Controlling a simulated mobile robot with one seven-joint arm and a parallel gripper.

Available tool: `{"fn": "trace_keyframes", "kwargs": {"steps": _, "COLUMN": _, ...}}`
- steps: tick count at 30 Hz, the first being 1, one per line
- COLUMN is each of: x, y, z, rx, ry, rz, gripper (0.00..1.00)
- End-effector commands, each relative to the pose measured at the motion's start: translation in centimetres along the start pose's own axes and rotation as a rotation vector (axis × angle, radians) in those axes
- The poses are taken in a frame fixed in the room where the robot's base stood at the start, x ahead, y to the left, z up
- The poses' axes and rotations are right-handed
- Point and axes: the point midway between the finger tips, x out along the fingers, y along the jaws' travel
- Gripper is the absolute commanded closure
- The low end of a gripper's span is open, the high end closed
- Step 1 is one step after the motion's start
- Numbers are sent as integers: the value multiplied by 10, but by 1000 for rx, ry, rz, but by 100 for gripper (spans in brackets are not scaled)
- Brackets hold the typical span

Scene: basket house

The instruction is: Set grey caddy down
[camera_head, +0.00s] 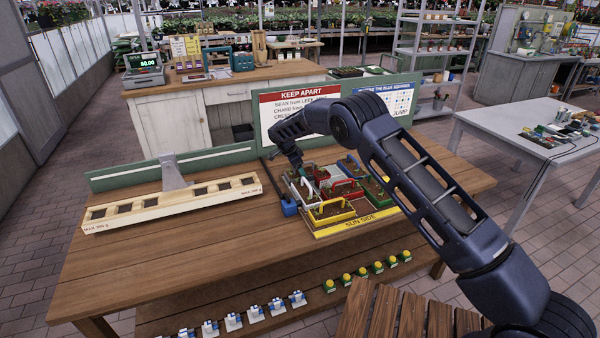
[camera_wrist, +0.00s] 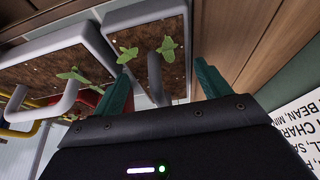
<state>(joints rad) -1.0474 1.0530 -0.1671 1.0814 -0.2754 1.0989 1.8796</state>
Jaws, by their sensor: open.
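The grey caddy (camera_wrist: 143,14) is in the wrist view, with dark soil and small green seedlings. Its grey handle (camera_wrist: 155,72) stands between the two green fingers of my gripper (camera_wrist: 162,72), with space seen on either side. My gripper is open. In the head view my gripper (camera_head: 297,163) is low over the back left of the caddy group on the wooden table (camera_head: 190,240). It and the arm partly hide the grey caddy there.
A white-handled caddy (camera_head: 303,193) is close beside it. A yellow-handled caddy (camera_head: 331,213), red-handled caddy (camera_head: 347,188) and blue-handled caddy (camera_head: 352,166) crowd nearby. The sign board (camera_head: 285,108) stands behind. A long wooden tray (camera_head: 170,203) lies left; the table front is clear.

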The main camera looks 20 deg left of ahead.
Motion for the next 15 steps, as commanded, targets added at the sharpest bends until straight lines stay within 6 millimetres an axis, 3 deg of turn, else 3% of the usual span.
{"fn": "trace_keyframes", "kwargs": {"steps": 9, "x": -62, "y": 0, "z": 0, "rx": 0, "ry": 0, "rz": -1, "gripper": 24}}
{"fn": "trace_keyframes", "kwargs": {"steps": 15, "x": -92, "y": 0, "z": 0, "rx": 1, "ry": 0, "rz": -1, "gripper": 24}}
